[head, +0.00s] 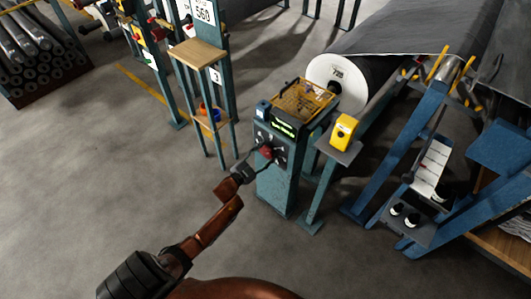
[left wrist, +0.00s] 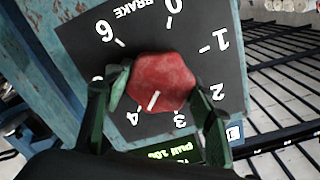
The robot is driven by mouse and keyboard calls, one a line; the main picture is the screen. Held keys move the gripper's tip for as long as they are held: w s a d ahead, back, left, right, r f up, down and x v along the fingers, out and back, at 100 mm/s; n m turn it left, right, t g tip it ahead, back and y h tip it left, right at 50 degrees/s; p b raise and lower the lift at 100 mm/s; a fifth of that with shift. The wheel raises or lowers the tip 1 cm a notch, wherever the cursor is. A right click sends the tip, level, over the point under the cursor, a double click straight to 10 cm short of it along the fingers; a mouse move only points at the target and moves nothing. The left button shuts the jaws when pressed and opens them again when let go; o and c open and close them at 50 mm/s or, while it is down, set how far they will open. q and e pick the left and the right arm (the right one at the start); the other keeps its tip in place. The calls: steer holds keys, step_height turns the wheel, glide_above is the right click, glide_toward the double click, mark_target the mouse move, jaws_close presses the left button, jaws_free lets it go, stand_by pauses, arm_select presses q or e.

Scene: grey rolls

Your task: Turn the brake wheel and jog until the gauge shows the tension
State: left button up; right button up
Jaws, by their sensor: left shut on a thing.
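The red brake wheel (head: 266,153) sits on the front of a teal pedestal (head: 276,187). In the left wrist view the red wheel (left wrist: 162,82) is on a black dial plate (left wrist: 82,42) marked BRAKE with numbers around it. Its white pointer line lies between 3 and 4, nearer 4. My left gripper (left wrist: 158,92) is shut on the wheel, one finger on each side; it also shows in the head view (head: 259,155). A display with green text (head: 283,129) is above the wheel; it also shows in the left wrist view (left wrist: 172,151), upside down, its figures too small to read surely. My right gripper is out of view.
A yellow box (head: 343,130) sits on a stand right of the pedestal. A yellow wire basket (head: 303,98) tops the pedestal. A large roll (head: 338,78) is behind. A teal frame with a wooden shelf (head: 198,53) stands at the back left.

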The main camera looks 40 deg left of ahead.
arm_select(q)
steer(key=o, duration=1.2)
steer(key=shift+s, duration=0.35)
steer(key=s, duration=0.7)
steer(key=s+a, duration=0.1)
steer(key=s, duration=0.3)
steer(key=shift+s, duration=0.1)
